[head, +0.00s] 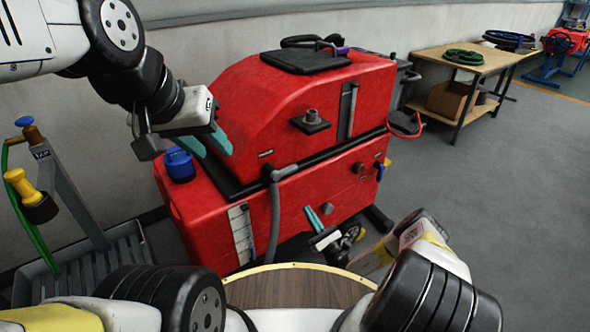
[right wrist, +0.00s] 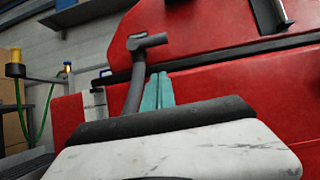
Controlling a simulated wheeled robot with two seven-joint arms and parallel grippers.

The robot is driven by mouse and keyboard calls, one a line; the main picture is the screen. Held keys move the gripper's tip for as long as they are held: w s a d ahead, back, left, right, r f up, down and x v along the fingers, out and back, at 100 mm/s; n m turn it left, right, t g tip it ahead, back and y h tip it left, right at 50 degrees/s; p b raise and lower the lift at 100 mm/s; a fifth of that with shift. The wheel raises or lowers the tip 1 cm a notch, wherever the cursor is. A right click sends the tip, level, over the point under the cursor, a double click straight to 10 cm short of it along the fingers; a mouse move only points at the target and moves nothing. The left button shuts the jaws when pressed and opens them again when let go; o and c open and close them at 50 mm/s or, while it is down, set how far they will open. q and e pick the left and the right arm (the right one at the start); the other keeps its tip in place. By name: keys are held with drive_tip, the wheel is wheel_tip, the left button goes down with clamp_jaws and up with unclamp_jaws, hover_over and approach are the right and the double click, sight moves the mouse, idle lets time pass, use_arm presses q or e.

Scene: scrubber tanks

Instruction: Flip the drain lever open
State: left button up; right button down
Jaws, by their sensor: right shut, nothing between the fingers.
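A small blue lever (head: 380,171), apparently the drain lever, is at the right end of the red scrubber's lower tank (head: 330,190) in the head view. It looks roughly upright, beside a small yellow part. My right gripper (head: 315,215) is in front of the lower tank, left of and below the lever and apart from it. Its teal fingers are together and empty, and they also show in the right wrist view (right wrist: 158,90). The lever is not visible in that view. My left gripper (head: 207,143) is left of the upper tank, with its teal fingers apart and empty.
A grey hose (head: 275,205) hangs down the tank front, left of my right gripper. A round wooden top (head: 295,288) is in front of me. A grey slatted tray (head: 100,265) with a tap stand is at left. A workbench (head: 480,65) stands back right; floor at right is clear.

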sight(286, 171)
drive_tip(key=shift+s+d+f+m+h, duration=0.1)
drive_tip(key=shift+s+f+m+h, duration=0.05)
drive_tip(key=shift+f+m+h, duration=0.15)
drive_tip(key=w+a+r, duration=0.5)
drive_tip(key=w+r, duration=0.2)
drive_tip(key=r, duration=0.2)
drive_tip(key=shift+w+a+r, duration=0.15)
drive_tip(key=shift+w+r, duration=0.05)
drive_tip(key=shift+r, duration=0.05)
